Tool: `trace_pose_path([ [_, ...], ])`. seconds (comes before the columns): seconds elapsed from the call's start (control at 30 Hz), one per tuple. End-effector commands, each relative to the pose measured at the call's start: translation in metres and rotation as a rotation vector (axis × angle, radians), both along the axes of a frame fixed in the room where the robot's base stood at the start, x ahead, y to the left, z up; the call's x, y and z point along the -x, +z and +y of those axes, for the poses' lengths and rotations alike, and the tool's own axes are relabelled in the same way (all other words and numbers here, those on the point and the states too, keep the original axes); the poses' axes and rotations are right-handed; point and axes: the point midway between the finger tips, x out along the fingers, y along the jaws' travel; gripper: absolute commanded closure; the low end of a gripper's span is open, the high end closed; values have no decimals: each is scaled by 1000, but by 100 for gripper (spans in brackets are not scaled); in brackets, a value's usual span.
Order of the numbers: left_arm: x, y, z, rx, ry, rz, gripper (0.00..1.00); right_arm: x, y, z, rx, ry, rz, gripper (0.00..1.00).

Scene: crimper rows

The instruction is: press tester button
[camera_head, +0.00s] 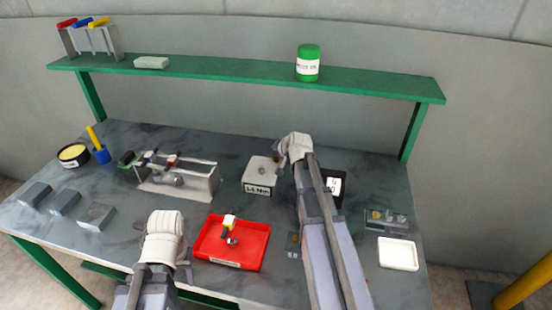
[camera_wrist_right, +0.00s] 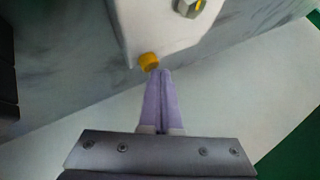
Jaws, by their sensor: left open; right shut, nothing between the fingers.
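The tester appears to be the pale box (camera_head: 258,170) with a metal fitting on top and a label on its front, in the middle of the bench. In the right wrist view a white box (camera_wrist_right: 165,25) carries a metal nut and a round yellow button (camera_wrist_right: 149,62). My right gripper (camera_wrist_right: 160,72) is shut and empty, its fingertips right by the button; I cannot tell whether they touch it. In the head view my right arm reaches beside the box, hiding the button. My left gripper (camera_head: 165,228) is over the front of the bench, open, its fingertips largely hidden.
A red tray (camera_head: 252,258) holding a small tool lies between my arms. A metal rack (camera_head: 190,180) stands left of the tester. A black box (camera_head: 333,186) is just right of my right arm. A white dish (camera_head: 398,254) lies at right. A green shelf (camera_head: 220,68) spans the back.

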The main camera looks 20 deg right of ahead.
Motion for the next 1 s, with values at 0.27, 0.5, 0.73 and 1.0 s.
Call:
trace_pose_path([
  [0.27,0,-4,0,0,0,0,50,0,-4,0,-1,1,1,100],
  [0.5,0,-7,0,-1,0,0,50,0,-7,0,-1,1,1,100],
  [0.73,1,-11,1,-3,0,1,50,0,-11,0,0,0,1,100],
  [1.0,3,-13,2,-5,0,5,50,0,-13,0,0,0,1,100],
])
